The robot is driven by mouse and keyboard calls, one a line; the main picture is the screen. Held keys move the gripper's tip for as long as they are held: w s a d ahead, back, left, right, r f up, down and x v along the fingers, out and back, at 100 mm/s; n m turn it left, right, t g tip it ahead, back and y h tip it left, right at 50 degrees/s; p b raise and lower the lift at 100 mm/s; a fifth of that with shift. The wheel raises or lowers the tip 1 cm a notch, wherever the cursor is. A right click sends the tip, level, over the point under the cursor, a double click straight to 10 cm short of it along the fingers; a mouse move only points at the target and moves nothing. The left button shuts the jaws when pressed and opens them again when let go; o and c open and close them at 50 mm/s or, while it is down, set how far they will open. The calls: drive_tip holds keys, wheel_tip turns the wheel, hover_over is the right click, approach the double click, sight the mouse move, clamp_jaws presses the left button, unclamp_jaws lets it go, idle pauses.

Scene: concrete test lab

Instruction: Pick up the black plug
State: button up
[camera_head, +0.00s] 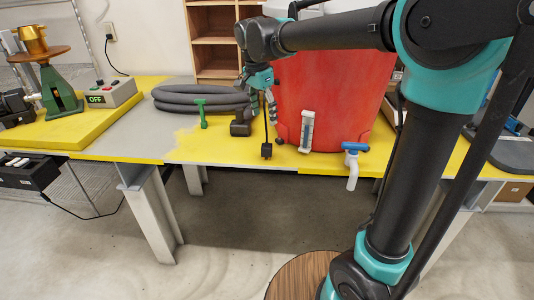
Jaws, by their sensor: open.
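A small black block-like piece with a thin black stem or cord rising from it, which looks like the black plug (266,151), is at the front edge of the yellow table top. My gripper (264,106) is above it, in front of the red barrel, with its fingers pointing down. It is open. The stem runs up toward the fingers; I cannot tell whether it touches them. Another dark, chunky piece (240,124) sits just left of the gripper.
The table (120,140) is grey and yellow. A large red barrel (335,95) stands close behind the gripper. A green stand-like piece (202,113), a coiled grey hose (195,98), a white-and-blue tap (353,160) and a clear gauge-like tube (307,130) are nearby. An OFF switch box (112,94) is at left.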

sight(267, 141)
drive_tip(key=f, duration=0.6)
drive_tip(key=shift+w+d+f, duration=0.45)
drive_tip(key=shift+w+f, duration=0.15)
drive_tip(key=shift+f, duration=1)
drive_tip(key=shift+w+f, duration=0.2)
drive_tip(key=shift+f, duration=1.05)
clamp_jaws()
drive_tip(key=shift+r, duration=0.1)
wheel_tip(267, 141, up, 20)
